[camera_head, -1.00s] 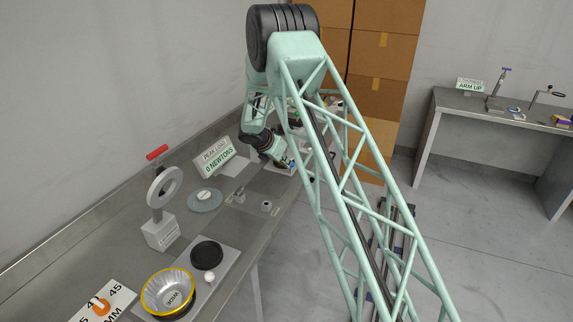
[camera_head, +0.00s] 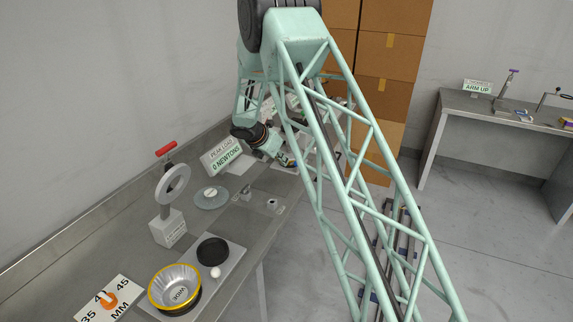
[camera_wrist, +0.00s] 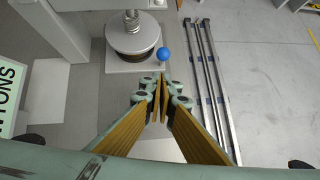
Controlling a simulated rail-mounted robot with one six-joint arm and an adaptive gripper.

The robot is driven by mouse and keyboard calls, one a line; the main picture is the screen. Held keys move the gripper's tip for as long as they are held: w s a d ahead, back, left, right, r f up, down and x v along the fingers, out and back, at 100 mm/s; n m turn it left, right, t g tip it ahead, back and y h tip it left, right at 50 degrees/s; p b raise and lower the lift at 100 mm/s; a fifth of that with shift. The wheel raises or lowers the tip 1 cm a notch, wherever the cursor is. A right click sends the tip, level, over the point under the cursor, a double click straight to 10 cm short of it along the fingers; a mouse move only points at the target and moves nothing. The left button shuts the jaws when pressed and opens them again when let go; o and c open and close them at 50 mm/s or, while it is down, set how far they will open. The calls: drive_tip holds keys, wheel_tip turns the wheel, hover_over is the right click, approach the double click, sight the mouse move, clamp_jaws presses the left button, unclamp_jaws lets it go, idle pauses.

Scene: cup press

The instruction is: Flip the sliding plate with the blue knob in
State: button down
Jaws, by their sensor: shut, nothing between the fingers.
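The blue knob (camera_wrist: 165,54) shows in the wrist view, just ahead of my fingertips and at the right edge of a round metal plate assembly. The sliding plate (camera_wrist: 119,67) is a pale flat piece under the round metal press head (camera_wrist: 132,37), with the knob at its side. My gripper (camera_wrist: 163,80) is shut and empty, its tips pointing at the knob with a small gap in the picture. In the head view my gripper (camera_head: 286,160) is small and partly hidden by my arm; the knob cannot be made out there.
A "0 NEWTONS" sign (camera_head: 222,156) stands near my wrist, and its edge shows at left in the wrist view. A ring stand with a red handle (camera_head: 169,205), a yellow-rimmed bowl (camera_head: 175,287) and a black disc (camera_head: 213,251) occupy the bench front. Rails (camera_wrist: 212,90) run along the floor at right.

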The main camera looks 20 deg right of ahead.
drive_tip(key=shift+v, duration=2.7)
drive_tip(key=s+d+r+m+g+y+b, duration=0.1)
drive_tip(key=s+r+m, duration=0.5)
drive_tip(key=s+r, duration=0.85)
drive_tip(key=s+d+r+m+y+b, duration=0.1)
drive_tip(key=s+r+m, duration=0.6)
drive_tip(key=s+r, duration=0.75)
drive_tip(key=s+a+m+y, duration=0.1)
drive_tip(key=s+a+m, duration=0.2)
drive_tip(key=s, duration=1.1)
drive_tip(key=s+a+f+m+y+b, duration=0.1)
drive_tip(key=s+m, duration=0.4)
drive_tip(key=s, duration=0.9)
drive_tip(key=s+a+m+y+b, duration=0.1)
drive_tip(key=s+a+m, duration=0.3)
drive_tip(key=s, duration=1)
drive_tip(key=shift+a+f+y, duration=0.3)
drive_tip(key=shift+f+y, duration=0.05)
drive_tip(key=shift+y, duration=0.35)
